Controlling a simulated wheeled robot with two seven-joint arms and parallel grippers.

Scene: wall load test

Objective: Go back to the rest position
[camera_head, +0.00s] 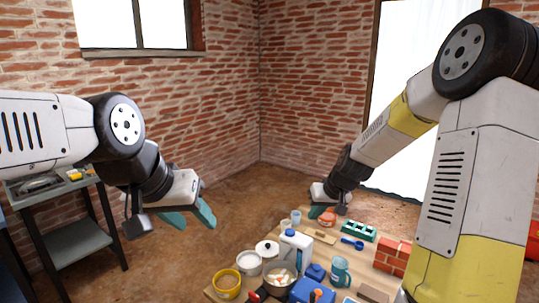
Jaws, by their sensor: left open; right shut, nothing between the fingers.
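My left gripper (190,217) hangs open and empty over the brown floor, to the left of the low table. Its teal fingers stand apart. My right gripper (324,211) is over the far end of the wooden table (244,241), close to an orange-red item (327,218). Its teal fingers are small and partly hidden; they look shut with nothing held. Whether it touches anything on the table cannot be made out.
A grey side table (84,247) stands left. Floor between the tables is clear. Brick walls close the back.

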